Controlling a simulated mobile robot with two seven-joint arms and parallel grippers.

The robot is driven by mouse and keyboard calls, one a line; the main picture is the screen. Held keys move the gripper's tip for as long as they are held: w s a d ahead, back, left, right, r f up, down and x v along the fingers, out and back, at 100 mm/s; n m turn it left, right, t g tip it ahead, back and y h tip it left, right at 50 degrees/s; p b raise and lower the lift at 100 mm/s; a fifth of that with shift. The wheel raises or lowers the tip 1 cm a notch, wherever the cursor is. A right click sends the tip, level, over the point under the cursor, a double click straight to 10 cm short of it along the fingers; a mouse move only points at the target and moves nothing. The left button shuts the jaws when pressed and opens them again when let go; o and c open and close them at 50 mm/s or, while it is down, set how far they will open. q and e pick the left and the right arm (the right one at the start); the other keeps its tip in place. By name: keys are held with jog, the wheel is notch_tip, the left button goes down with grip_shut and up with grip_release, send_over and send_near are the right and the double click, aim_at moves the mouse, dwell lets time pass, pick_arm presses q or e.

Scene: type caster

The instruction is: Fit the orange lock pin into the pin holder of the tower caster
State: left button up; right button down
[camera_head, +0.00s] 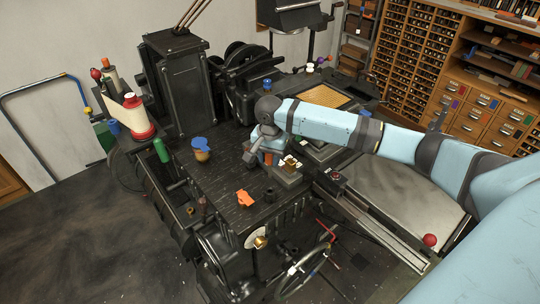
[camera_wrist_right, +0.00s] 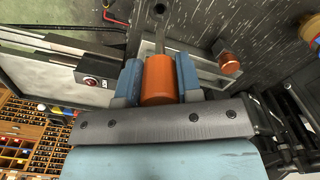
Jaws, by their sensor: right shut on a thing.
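My right gripper (camera_head: 262,150) is low over the dark machine top in the head view. In the right wrist view its blue fingers (camera_wrist_right: 157,82) are shut on the orange lock pin (camera_wrist_right: 159,78), a thick orange cylinder seen from above. I cannot make out which part is the pin holder. My left gripper is not in view.
A copper-orange knob (camera_wrist_right: 229,62) stands on a metal plate right of the pin. An orange piece (camera_head: 244,198) lies on the machine top. A blue-topped pot (camera_head: 201,148) stands to the left, and a brass-topped block (camera_head: 290,164) sits right beside my gripper.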

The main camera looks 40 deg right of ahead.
aim_at(270, 169)
jog(key=shift+f, duration=2.6)
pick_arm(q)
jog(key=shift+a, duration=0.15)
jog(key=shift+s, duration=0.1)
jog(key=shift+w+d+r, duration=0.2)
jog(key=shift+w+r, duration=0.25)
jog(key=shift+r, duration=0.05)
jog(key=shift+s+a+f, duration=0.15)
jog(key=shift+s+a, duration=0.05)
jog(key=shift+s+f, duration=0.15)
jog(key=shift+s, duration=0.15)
